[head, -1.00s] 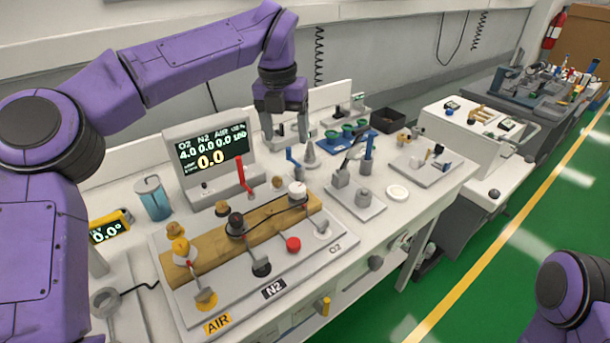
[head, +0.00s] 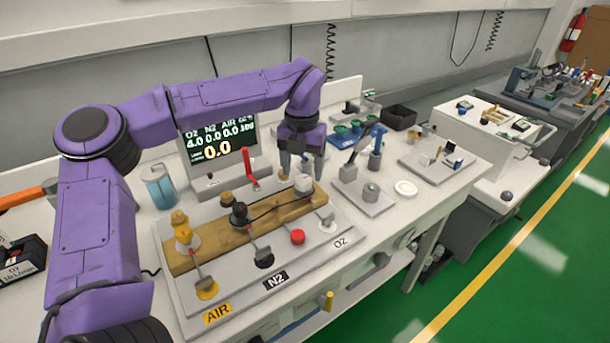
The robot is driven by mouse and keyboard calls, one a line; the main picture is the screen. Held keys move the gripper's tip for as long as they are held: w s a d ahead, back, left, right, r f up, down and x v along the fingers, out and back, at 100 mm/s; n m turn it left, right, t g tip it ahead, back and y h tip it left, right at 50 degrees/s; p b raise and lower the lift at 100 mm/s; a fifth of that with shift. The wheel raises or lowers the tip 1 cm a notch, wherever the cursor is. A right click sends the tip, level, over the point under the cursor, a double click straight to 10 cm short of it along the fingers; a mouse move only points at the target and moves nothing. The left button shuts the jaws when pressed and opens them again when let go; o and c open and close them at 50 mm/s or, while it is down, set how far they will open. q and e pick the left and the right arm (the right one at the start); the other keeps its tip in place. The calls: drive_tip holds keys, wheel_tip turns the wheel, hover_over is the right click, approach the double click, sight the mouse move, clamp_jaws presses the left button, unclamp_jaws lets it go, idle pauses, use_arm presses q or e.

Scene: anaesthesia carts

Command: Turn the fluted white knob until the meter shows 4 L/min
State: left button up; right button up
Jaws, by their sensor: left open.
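The fluted white knob (head: 303,183) stands on the wooden block (head: 262,222) at its right end, above the O2 label (head: 341,243). My left gripper (head: 301,173) is open, pointing down just behind and above the knob, with its fingers apart. I cannot tell whether a finger touches the knob. My right gripper is not in view.
A blue-topped stand (head: 376,150) is to the right.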

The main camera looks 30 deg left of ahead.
sight(303, 179)
use_arm(q)
drive_tip(key=shift+f, duration=1.3)
drive_tip(key=c, duration=1.1)
drive_tip(key=shift+o, duration=0.2)
drive_tip(key=shift+r+p, duration=0.2)
drive_tip(key=shift+p, duration=0.25)
drive_tip(key=shift+f, duration=0.15)
drive_tip(key=o, duration=1.1)
drive_tip(key=shift+c, duration=0.2)
wheel_tip(303, 179, up, 11)
drive_tip(key=shift+f, duration=0.2)
